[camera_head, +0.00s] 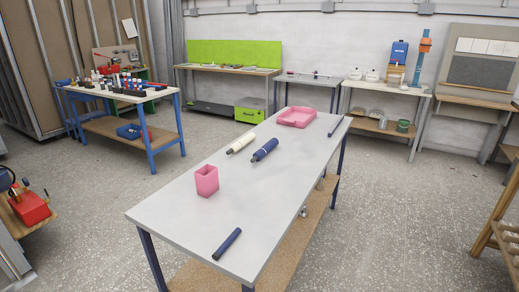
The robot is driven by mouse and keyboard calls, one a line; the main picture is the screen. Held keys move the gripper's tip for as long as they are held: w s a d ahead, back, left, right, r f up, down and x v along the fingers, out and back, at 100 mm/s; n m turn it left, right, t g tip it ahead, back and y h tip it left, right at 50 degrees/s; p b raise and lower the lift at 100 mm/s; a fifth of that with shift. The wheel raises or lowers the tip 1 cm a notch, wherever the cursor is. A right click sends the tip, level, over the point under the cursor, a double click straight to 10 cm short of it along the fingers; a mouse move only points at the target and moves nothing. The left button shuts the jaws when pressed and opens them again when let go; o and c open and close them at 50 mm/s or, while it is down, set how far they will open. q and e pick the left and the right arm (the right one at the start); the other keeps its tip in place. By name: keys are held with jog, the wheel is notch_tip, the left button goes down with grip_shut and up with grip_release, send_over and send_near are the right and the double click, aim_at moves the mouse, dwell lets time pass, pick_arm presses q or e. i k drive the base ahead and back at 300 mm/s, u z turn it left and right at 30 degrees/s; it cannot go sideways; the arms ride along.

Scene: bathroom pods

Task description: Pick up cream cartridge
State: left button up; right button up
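A cream cartridge (241,145) lies on its side on the long grey-white table (285,203), a little beyond the table's middle and near its left edge. A dark blue cartridge (265,150) lies beside it to the right, roughly parallel, with a small gap between them. Neither of my grippers is in the head view, and nothing is seen touching the cream cartridge.
A pink open box (207,181) stands nearer on the left side of the table. A pink tray (297,117) is at the far end. A dark rod (227,243) lies at the near end, another (336,126) at the far right edge. The table's right half is mostly clear.

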aim_at(235, 147)
jog(key=u, duration=1.85)
jog(key=i, duration=4.15)
jog(key=z, duration=2.8)
jog(key=i, duration=1.25)
